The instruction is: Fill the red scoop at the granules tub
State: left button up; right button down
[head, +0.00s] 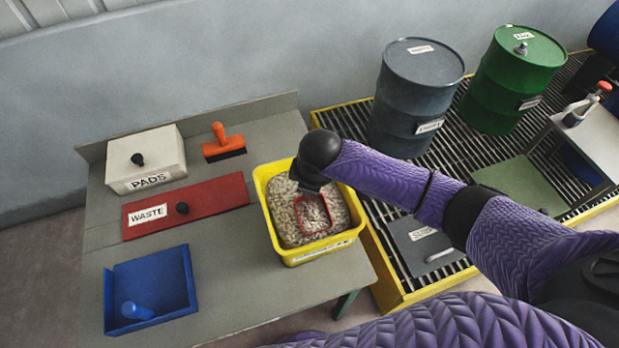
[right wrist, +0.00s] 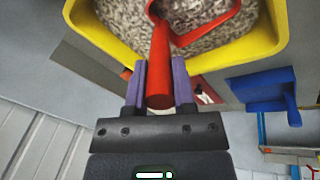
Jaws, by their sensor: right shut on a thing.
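The yellow granules tub (head: 262,185) stands on the right part of the grey table and holds pale granules. The red scoop (head: 300,214) is inside the tub, its bowl at the granules with granules showing within its rim. In the right wrist view the scoop's red handle (right wrist: 160,65) runs up to the bowl over the granules. My right gripper (right wrist: 159,90) is shut on the handle. In the head view my right wrist hides the handle and the fingers. The tub's yellow rim (right wrist: 110,45) crosses the wrist view close to the fingers. My left gripper is not in view.
On the table are a PADS box (head: 146,162), an orange-handled brush (head: 223,145), a red WASTE lid (head: 220,205) and a blue dustpan-like tray (head: 150,281). A grey drum (head: 415,95) and a green drum (head: 512,85) stand on the yellow-edged grating (head: 345,122).

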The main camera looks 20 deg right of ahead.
jog(key=shift+w+a+r+g, duration=0.15)
jog(key=shift+w+g, duration=0.25)
jog(key=shift+w, duration=0.2)
jog(key=shift+w+g+b, duration=0.3)
jog(key=shift+w+g, duration=0.1)
jog(key=w+r+g+p, duration=0.1)
jog(key=w+r+p, duration=0.2)
jog(key=r, duration=0.7)
jog(key=shift+w+r+g, duration=0.2)
jog(key=shift+w+g, duration=0.2)
jog(key=shift+w, duration=0.35)
